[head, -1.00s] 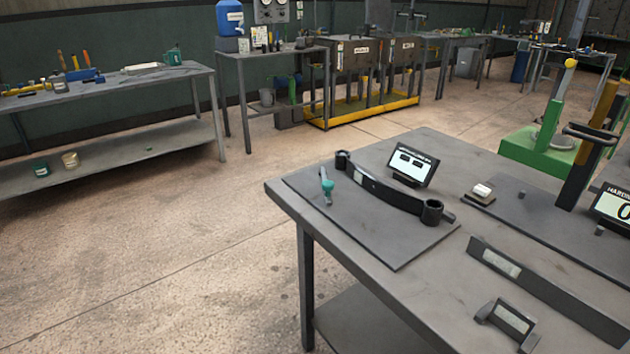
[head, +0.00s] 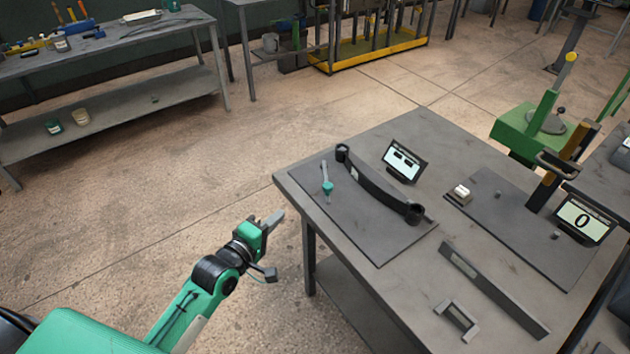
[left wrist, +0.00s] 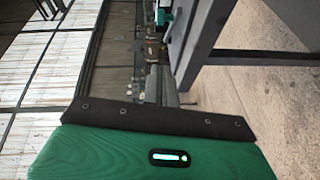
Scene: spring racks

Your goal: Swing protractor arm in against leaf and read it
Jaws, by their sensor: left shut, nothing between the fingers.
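The dark curved leaf (head: 380,187) with an eye at each end lies on a dark plate (head: 385,240) at the near left of the workbench. The protractor arm (head: 326,178), a slim grey piece with a teal knob, stands on the same plate just left of the leaf, apart from it. A small display (head: 403,161) stands behind the leaf; its reading shows only as dashes. My left gripper (head: 276,217) is shut and empty, over the floor left of the bench and apart from everything. In the left wrist view its fingers are not clear. My right gripper is out of view.
The workbench (head: 290,185) also carries a long dark bar (head: 490,287), a small bracket (head: 457,318), a white block (head: 461,192) and a hardness display (head: 583,219) reading 0. A shelved bench (head: 150,60) stands at the far left. The floor between is clear.

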